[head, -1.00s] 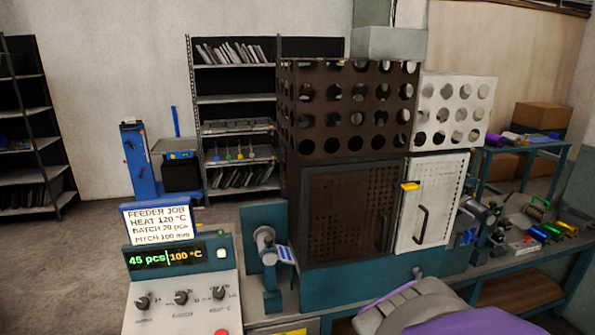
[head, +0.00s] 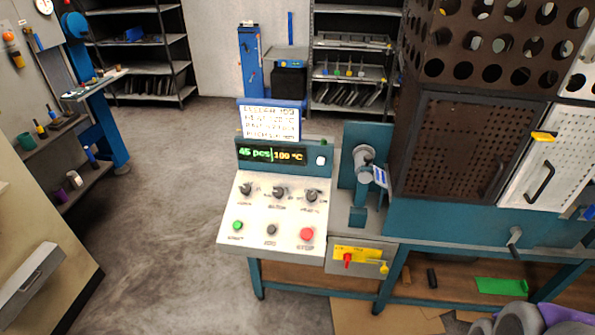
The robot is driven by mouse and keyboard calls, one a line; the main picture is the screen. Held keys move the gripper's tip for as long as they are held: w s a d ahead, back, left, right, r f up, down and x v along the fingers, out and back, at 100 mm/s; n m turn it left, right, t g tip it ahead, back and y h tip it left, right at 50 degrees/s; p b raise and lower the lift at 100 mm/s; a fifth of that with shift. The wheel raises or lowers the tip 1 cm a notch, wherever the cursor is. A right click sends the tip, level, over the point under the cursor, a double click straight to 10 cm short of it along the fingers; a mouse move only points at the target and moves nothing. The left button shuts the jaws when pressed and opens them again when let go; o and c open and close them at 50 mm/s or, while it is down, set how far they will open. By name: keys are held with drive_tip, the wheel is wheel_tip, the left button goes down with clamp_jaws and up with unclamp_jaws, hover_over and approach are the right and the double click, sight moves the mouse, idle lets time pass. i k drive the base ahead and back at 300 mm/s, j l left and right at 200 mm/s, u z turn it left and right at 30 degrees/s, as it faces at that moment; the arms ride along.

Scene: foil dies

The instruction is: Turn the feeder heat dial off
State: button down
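A sloped white control panel (head: 268,230) stands left of the machine. Three dark dials sit in a row across it: a left dial (head: 246,190), a middle dial (head: 279,193) and a right dial (head: 312,196). Their small labels are blurred, so I cannot surely tell which is the heat dial. The display (head: 285,155) above reads 45 pcs and 100 °C. A job card (head: 270,122) stands over it, its text blurred now. Purple and grey parts of my arm show at the bottom right; my gripper's fingers are not in view.
Below the dials are a green button (head: 238,226), a dark knob (head: 271,229) and a red button (head: 306,234). A yellow plate with a red handle (head: 348,260) is below right. The perforated brown machine (head: 465,145) stands right. Open floor (head: 165,200) lies left.

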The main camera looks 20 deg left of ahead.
sight(311, 196)
drive_tip(key=i+j+u, duration=0.25)
drive_tip(key=i, duration=0.25)
drive_tip(key=i+j+u, duration=0.25)
drive_tip(key=i, duration=0.3)
drive_tip(key=l, duration=0.1)
